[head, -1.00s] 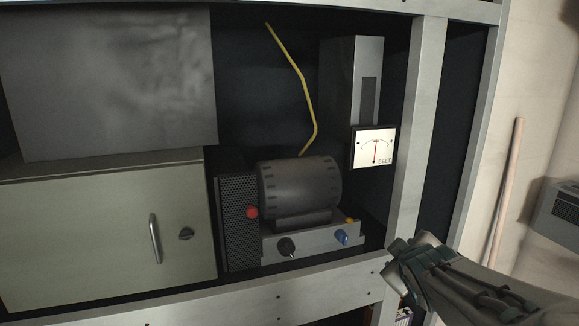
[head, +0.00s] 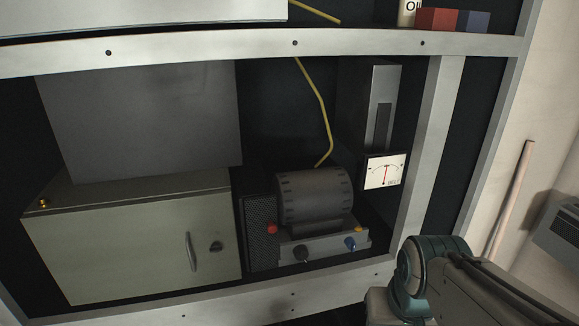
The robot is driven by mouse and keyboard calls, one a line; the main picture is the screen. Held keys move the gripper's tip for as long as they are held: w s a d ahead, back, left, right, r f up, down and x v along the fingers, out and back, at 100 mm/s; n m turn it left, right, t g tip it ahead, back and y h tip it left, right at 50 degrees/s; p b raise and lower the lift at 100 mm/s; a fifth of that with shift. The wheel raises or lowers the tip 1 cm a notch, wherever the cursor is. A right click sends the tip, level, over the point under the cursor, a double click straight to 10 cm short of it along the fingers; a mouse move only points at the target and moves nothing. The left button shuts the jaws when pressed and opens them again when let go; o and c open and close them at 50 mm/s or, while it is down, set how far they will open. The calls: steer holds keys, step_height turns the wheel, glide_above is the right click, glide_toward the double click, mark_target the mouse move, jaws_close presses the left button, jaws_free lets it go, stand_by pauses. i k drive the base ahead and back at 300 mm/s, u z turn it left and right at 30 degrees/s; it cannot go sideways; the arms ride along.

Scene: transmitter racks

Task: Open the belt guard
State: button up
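The dark perforated panel (head: 260,236), which looks like the belt guard, stands upright at the left of the motor (head: 314,198). The panel appears closed against the motor unit; any hinge or latch is too small to tell. The motor rests on a grey base with a dark knob (head: 302,254), a blue knob (head: 350,243) and a small yellow knob (head: 358,229). My arm shows at the lower right, apart from the panel. My gripper is out of view.
A grey-green cabinet (head: 130,250) with a handle (head: 189,252) fills the left of the bay. A belt meter (head: 385,171) hangs at the upper right of the motor. A yellow cable (head: 322,115) hangs above the motor.

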mark_target(261, 211)
steer(key=z, duration=1.5)
steer(key=k, duration=1.1)
steer(key=u, duration=1.45)
steer(key=i, duration=0.5)
steer(key=u, duration=0.05)
